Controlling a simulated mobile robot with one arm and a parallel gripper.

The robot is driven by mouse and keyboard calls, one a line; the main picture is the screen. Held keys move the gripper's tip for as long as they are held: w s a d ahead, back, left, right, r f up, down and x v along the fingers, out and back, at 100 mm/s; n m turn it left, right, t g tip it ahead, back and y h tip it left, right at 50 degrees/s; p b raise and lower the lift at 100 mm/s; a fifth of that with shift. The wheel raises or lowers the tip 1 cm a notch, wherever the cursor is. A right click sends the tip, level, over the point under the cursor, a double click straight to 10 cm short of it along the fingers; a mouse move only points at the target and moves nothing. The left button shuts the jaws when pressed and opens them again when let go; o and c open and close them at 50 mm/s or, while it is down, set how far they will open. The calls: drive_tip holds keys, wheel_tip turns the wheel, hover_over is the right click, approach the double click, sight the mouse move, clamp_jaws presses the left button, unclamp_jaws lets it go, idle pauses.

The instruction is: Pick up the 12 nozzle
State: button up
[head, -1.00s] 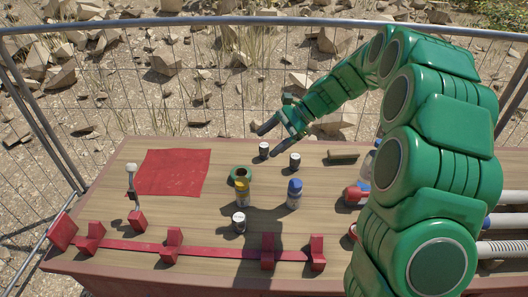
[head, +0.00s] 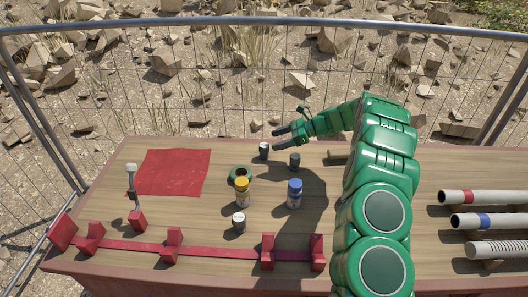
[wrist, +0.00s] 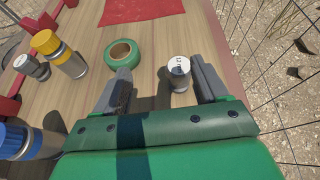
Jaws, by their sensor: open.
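A small grey nozzle with a pale marked top (wrist: 179,72) stands upright between the spread fingers of my gripper (wrist: 161,68), nearer the right finger. It appears to be the far nozzle (head: 264,151) in the head view. The mark on top is too small to read surely. My gripper (head: 276,139) is open and empty, low over the table's back edge, pointing left. A second nozzle (head: 295,160) stands just to the right, and a third (head: 239,222) stands near the front with a white top; it also shows in the wrist view (wrist: 30,66).
A green tape roll (head: 233,176), a yellow-capped bottle (head: 242,193) and a blue-capped bottle (head: 294,195) stand mid-table. A red cloth (head: 172,172) lies at left. A red rack (head: 205,250) runs along the front. Pipes (head: 490,221) lie at right. A wire fence (head: 220,90) stands behind.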

sight(269, 145)
drive_tip(key=w+f, duration=0.1)
drive_tip(key=w+d+f+m, duration=0.1)
drive_tip(key=shift+f+t, duration=0.3)
drive_tip(key=shift+f, duration=0.1)
drive_tip(key=shift+x, duration=3.85)
drive_tip(key=shift+w+f, duration=0.1)
drive_tip(key=shift+w, duration=0.1)
drive_tip(key=shift+c, duration=0.3)
drive_tip(key=c, duration=1)
